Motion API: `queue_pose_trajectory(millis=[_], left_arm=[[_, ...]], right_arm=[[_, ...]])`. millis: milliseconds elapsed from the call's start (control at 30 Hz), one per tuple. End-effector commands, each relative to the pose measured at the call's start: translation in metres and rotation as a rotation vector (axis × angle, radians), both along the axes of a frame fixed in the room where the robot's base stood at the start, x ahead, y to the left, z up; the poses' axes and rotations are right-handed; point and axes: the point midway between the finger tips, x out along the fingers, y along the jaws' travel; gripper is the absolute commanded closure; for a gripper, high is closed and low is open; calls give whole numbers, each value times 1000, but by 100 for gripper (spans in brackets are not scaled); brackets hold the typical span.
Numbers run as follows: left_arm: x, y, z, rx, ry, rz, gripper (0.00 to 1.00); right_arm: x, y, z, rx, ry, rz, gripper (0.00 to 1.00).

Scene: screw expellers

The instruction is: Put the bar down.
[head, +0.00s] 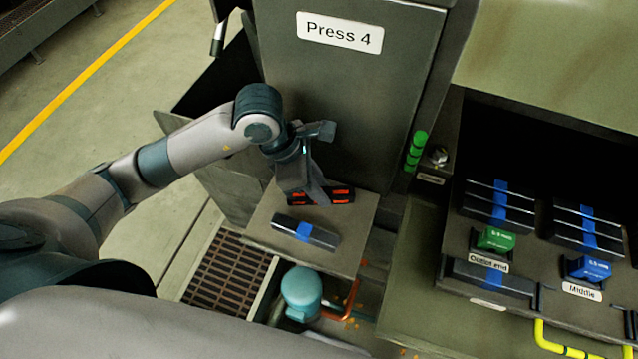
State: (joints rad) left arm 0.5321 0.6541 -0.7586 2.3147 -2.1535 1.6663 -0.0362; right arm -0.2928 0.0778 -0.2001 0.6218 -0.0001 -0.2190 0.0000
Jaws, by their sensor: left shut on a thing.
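My left gripper (312,190) reaches down in front of the Press 4 housing (345,95) and is shut on a dark bar (338,197) with orange-red marks. The gripper's fingers hide part of this bar. The bar is at the back of a flat grey plate (265,222); I cannot tell whether it touches the plate. A second dark bar (325,238) with a blue band lies on the plate, nearer to me and apart from the held one. My right gripper is not in view.
At the right, a rack (455,270) holds several blue-banded bars, a green block (495,240) and a blue block (588,268), with labels "Outlet end" and "Middle". A teal rounded part (301,290) and an orange pipe stand below the plate. A floor grate (225,275) lies left.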

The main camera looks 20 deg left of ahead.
Motion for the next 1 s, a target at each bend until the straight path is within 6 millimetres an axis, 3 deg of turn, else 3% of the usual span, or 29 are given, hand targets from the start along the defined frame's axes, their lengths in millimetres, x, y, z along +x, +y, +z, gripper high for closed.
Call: queue_pose_trajectory(millis=[133,167,233,733,1000], left_arm=[[1,0,-3,0,-2,1,100],[0,0,-2,0,-1,0,74],[0,0,-2,1,0,0,60],[0,1,2,0,-2,0,60],[-3,14,34,0,-7,0,60]], right_arm=[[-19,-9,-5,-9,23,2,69],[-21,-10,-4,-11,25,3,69],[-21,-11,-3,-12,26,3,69],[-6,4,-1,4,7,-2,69],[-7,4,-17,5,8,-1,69]])
